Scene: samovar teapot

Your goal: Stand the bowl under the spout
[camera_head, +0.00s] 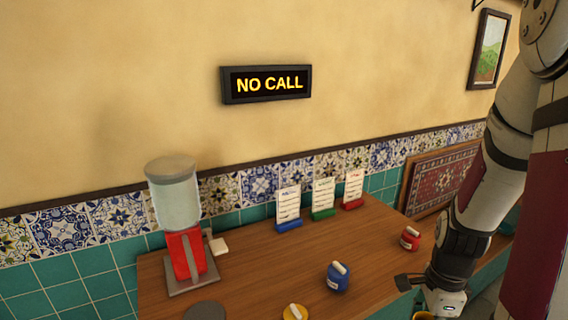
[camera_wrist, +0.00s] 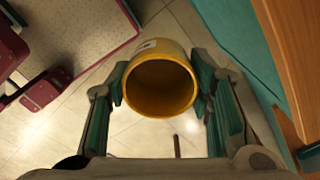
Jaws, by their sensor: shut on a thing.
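A yellow bowl (camera_wrist: 160,82), deep like a cup, sits between the two fingers of my gripper (camera_wrist: 162,95) in the wrist view. Its open mouth faces the wrist camera, and tiled floor shows beyond it. In the head view, my gripper (camera_head: 440,301) is low at the right, off the table's right side, with a sliver of yellow (camera_head: 422,316) at the bottom edge. A dispenser (camera_head: 185,250) with a red body, clear tank and grey lid stands on the table's left part, apart from my gripper. Its spout cannot be made out clearly.
The wooden table (camera_head: 255,275) holds a blue pot (camera_head: 338,278), a red pot (camera_head: 410,239), a yellow pot (camera_head: 295,312) and a grey disc (camera_head: 205,311). Three cards (camera_head: 323,199) in coloured holders stand by the wall. A lit sign (camera_head: 266,83) reads "NO CALL".

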